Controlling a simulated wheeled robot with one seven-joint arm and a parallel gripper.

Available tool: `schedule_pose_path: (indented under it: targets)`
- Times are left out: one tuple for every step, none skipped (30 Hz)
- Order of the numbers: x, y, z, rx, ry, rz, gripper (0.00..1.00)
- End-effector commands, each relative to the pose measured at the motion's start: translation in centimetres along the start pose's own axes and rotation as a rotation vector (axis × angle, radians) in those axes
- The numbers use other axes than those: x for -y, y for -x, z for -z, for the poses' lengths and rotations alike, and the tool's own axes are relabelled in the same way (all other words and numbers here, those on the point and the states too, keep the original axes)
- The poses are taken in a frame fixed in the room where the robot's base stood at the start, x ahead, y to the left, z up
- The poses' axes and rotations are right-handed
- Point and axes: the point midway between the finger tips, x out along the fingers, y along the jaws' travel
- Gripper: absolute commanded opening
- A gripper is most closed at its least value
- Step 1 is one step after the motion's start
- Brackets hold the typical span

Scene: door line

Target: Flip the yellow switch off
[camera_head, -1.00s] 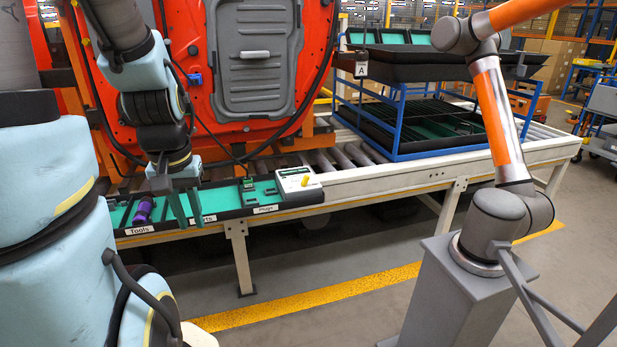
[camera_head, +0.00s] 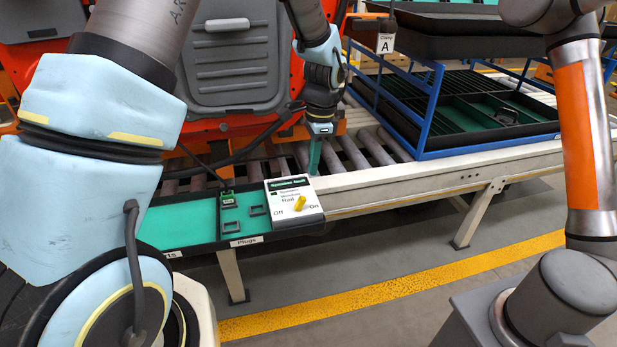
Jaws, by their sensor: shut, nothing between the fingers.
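The yellow switch (camera_head: 300,203) is a small lever on the lower part of a white box with a green label strip (camera_head: 283,185). The box reads "Off" at the left and "On" at the right, and the lever leans up and to the right, toward "On". The box sits at the right end of the tray. My gripper (camera_head: 314,170) points down just behind and to the right of the box, above the conveyor's near edge. Its green fingers look closed together and empty, apart from the switch.
The green-lined tray (camera_head: 185,225) with a "Plugs" label lies left of the box. Rollers (camera_head: 350,150) run behind. A blue rack (camera_head: 432,110) with black trays stands right. An orange and grey arm (camera_head: 585,140) stands at the far right. The floor in front is clear.

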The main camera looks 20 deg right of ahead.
Motion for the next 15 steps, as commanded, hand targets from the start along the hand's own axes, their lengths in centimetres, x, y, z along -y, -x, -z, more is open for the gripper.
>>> schedule_pose_path:
  targets:
    - [-0.1, -0.07, 0.33, 0.002, -0.014, -0.001, 0.0]
    - [-0.12, -0.1, 0.42, 0.003, -0.018, -0.001, 0.0]
    - [-0.13, -0.13, 0.48, 0.003, -0.021, -0.001, 0.0]
    - [-0.12, -0.14, 0.49, 0.003, -0.021, -0.001, 0.0]
    - [-0.12, -0.14, 0.48, 0.003, -0.021, -0.001, 0.0]
    - [-0.11, -0.14, 0.46, 0.003, -0.02, -0.001, 0.0]
    - [-0.11, -0.13, 0.45, 0.003, -0.02, -0.001, 0.0]
    - [-0.11, -0.13, 0.44, 0.003, -0.019, -0.001, 0.0]
    - [-0.1, -0.13, 0.44, 0.003, -0.019, -0.001, 0.0]
    - [-0.1, -0.13, 0.43, 0.003, -0.019, -0.001, 0.0]
    - [-0.1, -0.14, 0.43, 0.003, -0.019, -0.001, 0.0]
    - [-0.11, -0.21, 0.42, 0.003, -0.018, -0.001, 0.0]
    - [-0.11, -0.31, 0.41, 0.003, -0.018, -0.002, 0.0]
    - [-0.12, -0.47, 0.4, 0.004, -0.018, -0.002, 0.0]
    - [-0.14, -0.77, 0.38, 0.004, -0.018, -0.003, 0.0]
